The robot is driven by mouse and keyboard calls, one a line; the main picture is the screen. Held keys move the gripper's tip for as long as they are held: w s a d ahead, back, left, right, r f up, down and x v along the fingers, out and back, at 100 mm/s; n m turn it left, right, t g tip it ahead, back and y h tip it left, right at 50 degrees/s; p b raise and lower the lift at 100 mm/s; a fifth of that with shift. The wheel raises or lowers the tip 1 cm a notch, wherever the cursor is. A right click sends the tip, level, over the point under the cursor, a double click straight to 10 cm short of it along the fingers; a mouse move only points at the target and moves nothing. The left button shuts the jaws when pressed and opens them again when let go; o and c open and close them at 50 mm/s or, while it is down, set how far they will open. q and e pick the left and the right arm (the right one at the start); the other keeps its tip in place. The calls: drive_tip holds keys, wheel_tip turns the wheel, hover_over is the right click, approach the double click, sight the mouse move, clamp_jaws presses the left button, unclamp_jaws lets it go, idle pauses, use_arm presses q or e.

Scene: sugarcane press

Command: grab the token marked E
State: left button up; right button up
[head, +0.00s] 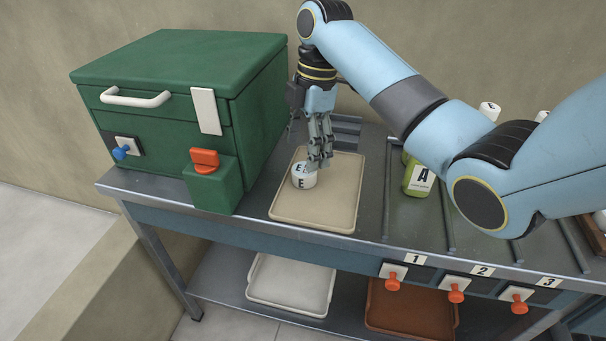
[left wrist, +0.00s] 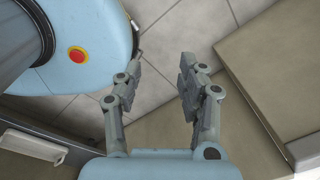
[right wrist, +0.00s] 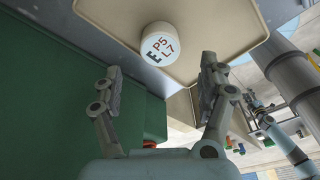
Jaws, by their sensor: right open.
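The token marked E (head: 301,182) is a short white cylinder. It stands on the beige tray (head: 340,212), near the tray's left side. In the right wrist view the token (right wrist: 153,53) lies ahead of the fingertips, with an E and red characters on its face. My left gripper (left wrist: 162,62) is open and empty over the floor.
A green press box (head: 180,95) with a white handle and orange lever stands left of the tray. A green bottle marked A (head: 420,180) stands in a lane to the right. Numbered orange knobs line the front edge. A white tray (head: 290,283) and a brown tray (head: 400,308) sit below.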

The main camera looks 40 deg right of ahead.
sight(304, 169)
wheel_tip(304, 169, down, 4)
drive_tip(key=shift+f, duration=0.55)
drive_tip(key=c, duration=1.1)
use_arm(q)
drive_tip(key=shift+w+f, duration=0.25)
drive_tip(key=shift+w, duration=0.8)
use_arm(e)
drive_tip(key=shift+c, duration=0.5)
use_arm(q)
drive_tip(key=shift+w, duration=0.1)
use_arm(e)
drive_tip(key=shift+r, duration=0.15)
